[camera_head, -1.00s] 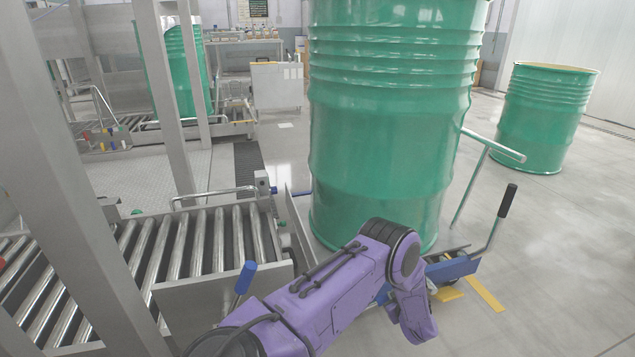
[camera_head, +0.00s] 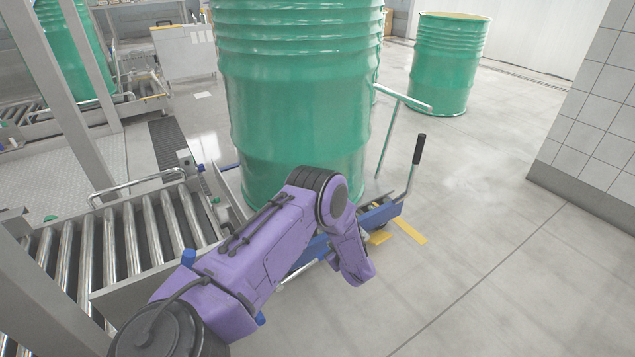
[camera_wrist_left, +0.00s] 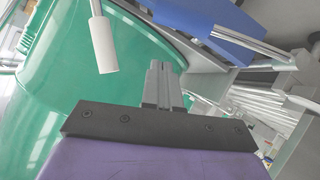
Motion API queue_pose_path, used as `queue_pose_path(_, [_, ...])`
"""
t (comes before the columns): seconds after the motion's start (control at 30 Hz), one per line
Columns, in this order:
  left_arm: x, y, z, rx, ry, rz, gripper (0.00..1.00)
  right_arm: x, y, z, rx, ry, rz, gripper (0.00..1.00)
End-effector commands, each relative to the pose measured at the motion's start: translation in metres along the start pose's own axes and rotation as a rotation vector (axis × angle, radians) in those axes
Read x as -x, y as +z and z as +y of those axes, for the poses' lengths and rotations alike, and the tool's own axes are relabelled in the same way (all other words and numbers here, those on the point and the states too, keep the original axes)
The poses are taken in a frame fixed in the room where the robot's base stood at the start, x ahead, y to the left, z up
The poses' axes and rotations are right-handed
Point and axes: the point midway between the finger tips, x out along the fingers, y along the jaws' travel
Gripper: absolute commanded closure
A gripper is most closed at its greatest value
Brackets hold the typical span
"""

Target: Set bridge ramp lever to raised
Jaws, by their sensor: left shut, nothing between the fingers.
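A lever with a blue grip (camera_head: 188,257) stands by the roller conveyor's end, its lower part hidden behind my arm. Another lever with a black grip (camera_head: 419,149) leans upright at the right end of the blue cart frame (camera_head: 381,214). I cannot tell which one is the bridge ramp lever. My left arm reaches in from the lower left across the cart front; its fingers are hidden in the head view. In the left wrist view, my left gripper (camera_wrist_left: 163,70) is shut and empty. A pale cylindrical bar (camera_wrist_left: 103,42) and a blue part (camera_wrist_left: 213,22) are ahead, apart from the fingers.
A large green drum (camera_head: 298,110) stands behind my arm at the cart. The roller conveyor (camera_head: 118,237) is on the left, with grey posts. A second green drum (camera_head: 447,65) stands farther back. A tiled wall (camera_head: 595,125) is at right. The floor (camera_head: 480,240) between is clear.

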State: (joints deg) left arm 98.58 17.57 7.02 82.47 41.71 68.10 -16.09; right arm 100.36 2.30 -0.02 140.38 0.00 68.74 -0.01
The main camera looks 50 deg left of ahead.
Motion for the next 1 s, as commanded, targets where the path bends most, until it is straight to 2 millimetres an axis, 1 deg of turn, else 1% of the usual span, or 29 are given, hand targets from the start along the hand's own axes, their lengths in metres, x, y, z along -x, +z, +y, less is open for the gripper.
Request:
queue_pose_path(0.03, [0.016,-0.001,0.002,-0.004,0.002,-0.004,1.00,0.007,-0.003,0.001,0.001,0.000,-0.001,0.57])
queue_pose_path(0.2, [0.054,-0.001,0.004,-0.002,0.001,-0.002,1.00,0.019,-0.007,0.002,0.001,0.000,-0.001,0.57])
queue_pose_path(0.3, [0.070,0.000,0.004,-0.001,0.000,-0.001,1.00,0.022,-0.009,0.002,0.000,0.000,-0.001,0.57])
queue_pose_path(0.4, [0.080,0.001,0.004,-0.001,0.000,-0.001,1.00,0.025,-0.009,0.002,0.000,0.000,-0.001,0.57])
queue_pose_path(0.53, [0.084,0.001,0.004,0.000,-0.001,0.001,1.00,0.025,-0.010,0.002,0.000,0.000,-0.001,0.57])
queue_pose_path(1.0, [0.084,0.002,0.004,0.000,-0.001,0.000,1.00,0.025,-0.010,0.002,0.000,0.000,-0.001,0.57])
